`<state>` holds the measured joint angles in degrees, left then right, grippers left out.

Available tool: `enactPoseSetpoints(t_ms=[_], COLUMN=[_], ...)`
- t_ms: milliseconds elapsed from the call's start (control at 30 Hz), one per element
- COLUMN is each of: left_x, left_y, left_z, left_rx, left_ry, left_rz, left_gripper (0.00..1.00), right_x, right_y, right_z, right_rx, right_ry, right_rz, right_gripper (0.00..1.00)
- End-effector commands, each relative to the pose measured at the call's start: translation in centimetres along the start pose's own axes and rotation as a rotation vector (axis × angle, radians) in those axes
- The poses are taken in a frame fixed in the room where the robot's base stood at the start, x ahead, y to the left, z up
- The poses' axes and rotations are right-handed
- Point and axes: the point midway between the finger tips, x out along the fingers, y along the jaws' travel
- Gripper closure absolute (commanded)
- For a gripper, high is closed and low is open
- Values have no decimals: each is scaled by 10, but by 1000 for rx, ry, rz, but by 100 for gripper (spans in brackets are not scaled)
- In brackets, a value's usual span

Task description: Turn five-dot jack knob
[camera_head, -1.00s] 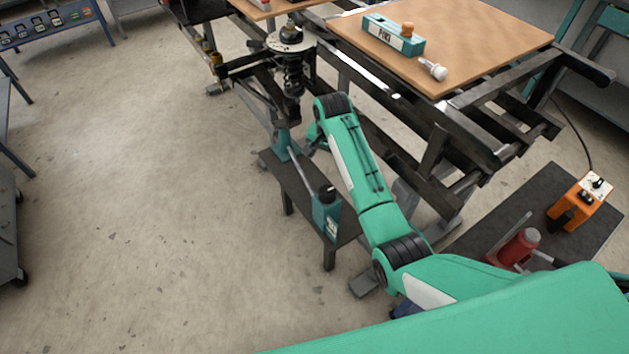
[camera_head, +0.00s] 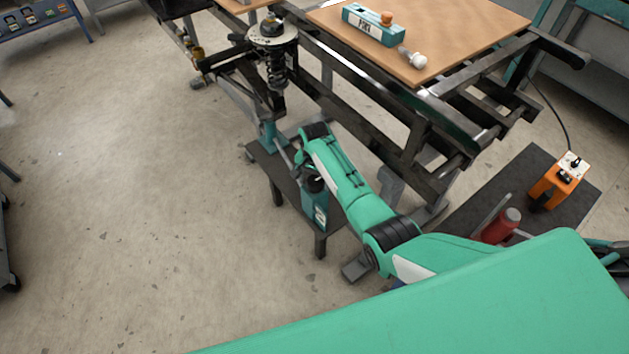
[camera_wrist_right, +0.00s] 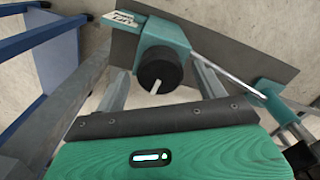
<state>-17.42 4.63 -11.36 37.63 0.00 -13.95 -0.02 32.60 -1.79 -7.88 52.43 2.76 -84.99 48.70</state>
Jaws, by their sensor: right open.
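A teal jack housing (camera_head: 315,211) stands on a low dark bench below the suspension. It carries a round black knob (camera_head: 314,183), which shows in the right wrist view (camera_wrist_right: 158,72) with a white pointer line angled down and left. A small pale label plate (camera_wrist_right: 121,19) sits beside it; its marks are too small to read as dots. My right gripper (camera_wrist_right: 162,119) is open, its green body with a dark front edge filling the bottom of the wrist view. The knob lies just beyond that edge, apparently untouched. My left gripper is out of view.
A silver rod (camera_wrist_right: 225,72) runs from the housing to a teal jack post (camera_head: 267,135). The spring strut (camera_head: 276,66) stands above it. The dark metal frame (camera_head: 415,140) is close on the right. A red cylinder (camera_head: 502,226) and orange box (camera_head: 559,181) rest on a mat. Floor at left is clear.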

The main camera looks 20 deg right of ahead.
Motion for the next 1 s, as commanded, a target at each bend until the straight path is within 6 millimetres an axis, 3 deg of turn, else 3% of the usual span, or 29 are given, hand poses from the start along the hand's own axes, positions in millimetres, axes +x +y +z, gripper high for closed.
enactPoseSetpoints(t_ms=[133, 467, 700, 1000], left_x=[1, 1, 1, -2], left_y=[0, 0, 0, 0], left_z=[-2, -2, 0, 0], left_rx=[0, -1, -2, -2], left_ry=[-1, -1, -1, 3], left_rz=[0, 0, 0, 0], left_gripper=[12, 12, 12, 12], right_x=[11, 14, 13, 12], right_y=[0, 0, 0, 0], right_z=[0, 0, 0, 0], right_rx=[0, -1, -1, -30], right_ry=[0, 0, 0, 0], right_rz=[1, 0, 0, 0], right_gripper=[28, 28, 73, 73])
